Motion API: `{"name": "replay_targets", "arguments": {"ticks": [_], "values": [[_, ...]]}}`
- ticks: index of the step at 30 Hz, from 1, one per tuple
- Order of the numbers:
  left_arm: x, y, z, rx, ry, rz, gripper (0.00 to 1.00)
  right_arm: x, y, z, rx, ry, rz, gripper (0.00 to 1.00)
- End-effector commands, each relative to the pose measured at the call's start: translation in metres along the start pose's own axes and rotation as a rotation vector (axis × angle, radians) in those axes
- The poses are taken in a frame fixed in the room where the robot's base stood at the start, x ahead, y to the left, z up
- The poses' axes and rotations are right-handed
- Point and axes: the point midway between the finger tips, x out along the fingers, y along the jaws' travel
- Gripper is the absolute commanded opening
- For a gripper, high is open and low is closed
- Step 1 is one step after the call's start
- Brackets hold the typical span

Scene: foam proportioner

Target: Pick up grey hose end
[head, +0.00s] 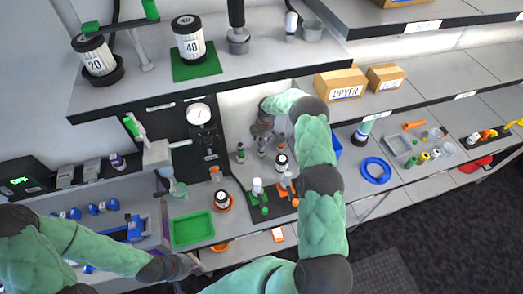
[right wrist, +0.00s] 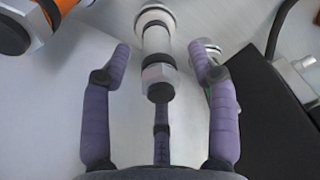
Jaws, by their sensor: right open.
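The hose end (right wrist: 156,42) shows in the right wrist view as a pale grey and white stepped cylinder with a hexagonal nut and a dark tip. My right gripper (right wrist: 160,66) is open, with its purple fingers on either side of the hose end and a third finger below its tip. Gaps show between the side fingers and the hose end. In the head view the right gripper (head: 262,127) is at the pale back panel, and the hose end cannot be made out there. My left gripper (head: 177,267) is low at the front edge; its finger opening is unclear.
An orange and black fitting (right wrist: 28,20) is close on the left in the right wrist view. A black box (right wrist: 272,112) stands on the right. In the head view, bottles and fittings stand below the right gripper, near a green tray (head: 192,229) and a gauge (head: 199,114).

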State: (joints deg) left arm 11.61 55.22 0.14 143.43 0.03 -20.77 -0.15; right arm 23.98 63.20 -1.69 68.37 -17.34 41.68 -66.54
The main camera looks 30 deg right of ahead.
Motion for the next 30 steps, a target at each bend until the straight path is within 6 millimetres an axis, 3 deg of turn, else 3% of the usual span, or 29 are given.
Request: {"name": "replay_targets", "arguments": {"ticks": [2,6,8,20,30], "values": [[0.000,0.000,0.000,0.000,0.000,0.000,0.00,0.000,0.000,0.000,0.000,0.000,0.000,0.54],[0.000,0.000,0.000,0.000,0.000,0.000,0.00,0.000,0.000,0.000,0.000,0.000,0.000,0.14],[0.000,0.000,0.000,0.000,0.000,0.000,0.00,0.000,0.000,0.000,0.000,0.000,0.000,0.00],[-0.001,0.000,0.000,0.000,0.000,0.000,0.00,-0.003,0.000,-0.001,0.000,0.000,0.001,0.00],[-0.007,0.003,0.000,0.000,0.000,0.000,0.00,-0.024,-0.002,-0.012,-0.001,0.001,0.002,0.00]]}}
